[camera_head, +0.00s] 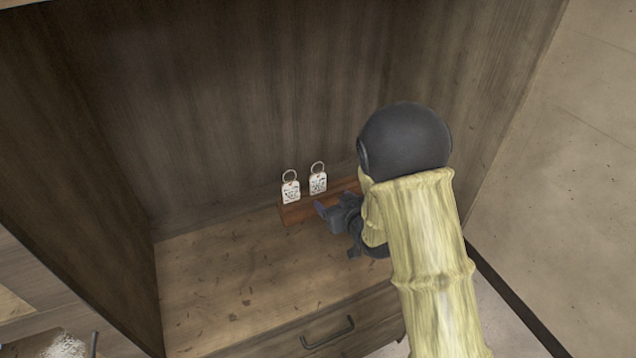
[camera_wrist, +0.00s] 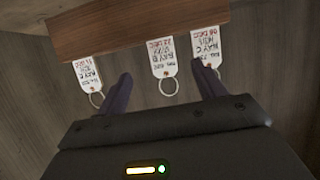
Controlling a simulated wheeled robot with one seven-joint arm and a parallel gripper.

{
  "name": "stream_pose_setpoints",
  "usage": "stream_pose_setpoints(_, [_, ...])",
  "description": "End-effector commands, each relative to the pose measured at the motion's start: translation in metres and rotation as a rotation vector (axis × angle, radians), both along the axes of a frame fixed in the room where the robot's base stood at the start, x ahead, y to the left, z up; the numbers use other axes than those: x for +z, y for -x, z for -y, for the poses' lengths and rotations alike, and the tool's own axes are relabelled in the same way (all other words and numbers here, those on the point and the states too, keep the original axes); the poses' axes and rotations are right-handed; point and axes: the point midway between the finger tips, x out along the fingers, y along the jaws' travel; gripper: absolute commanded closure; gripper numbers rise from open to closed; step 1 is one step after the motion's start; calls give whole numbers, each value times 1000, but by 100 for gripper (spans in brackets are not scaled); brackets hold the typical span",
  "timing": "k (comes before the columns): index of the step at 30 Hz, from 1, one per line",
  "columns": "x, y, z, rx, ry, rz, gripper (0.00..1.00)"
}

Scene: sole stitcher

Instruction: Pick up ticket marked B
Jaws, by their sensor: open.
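Three white paper tickets with metal rings stand in a row on a wooden holder (camera_wrist: 135,27), and all appear upside down in the wrist view. The middle ticket (camera_wrist: 163,57) seems to read BAY B, though the print is small. The right ticket (camera_wrist: 208,48) seems to read BAY C; the left ticket's (camera_wrist: 88,70) letter is unclear. My gripper (camera_wrist: 161,72) is open and empty, its fingers pictured either side of the middle ticket; I cannot tell the remaining distance. In the head view, two tickets show (camera_head: 318,183) (camera_head: 291,192), and my gripper (camera_head: 330,228) is in front of the holder.
The holder (camera_head: 297,213) stands on a wooden cabinet shelf (camera_head: 235,285) near the back wall. Wooden walls enclose it at the back and sides. A drawer with a dark handle (camera_head: 328,334) is below. The shelf's left and front are clear.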

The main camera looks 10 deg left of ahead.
Motion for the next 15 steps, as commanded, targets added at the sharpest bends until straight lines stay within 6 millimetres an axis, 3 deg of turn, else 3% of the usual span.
stream_pose_setpoints(7, [-15, -29, -22, 1, 2, 0, 31])
stream_pose_setpoints(15, [-18, -33, -25, -1, 1, -1, 31])
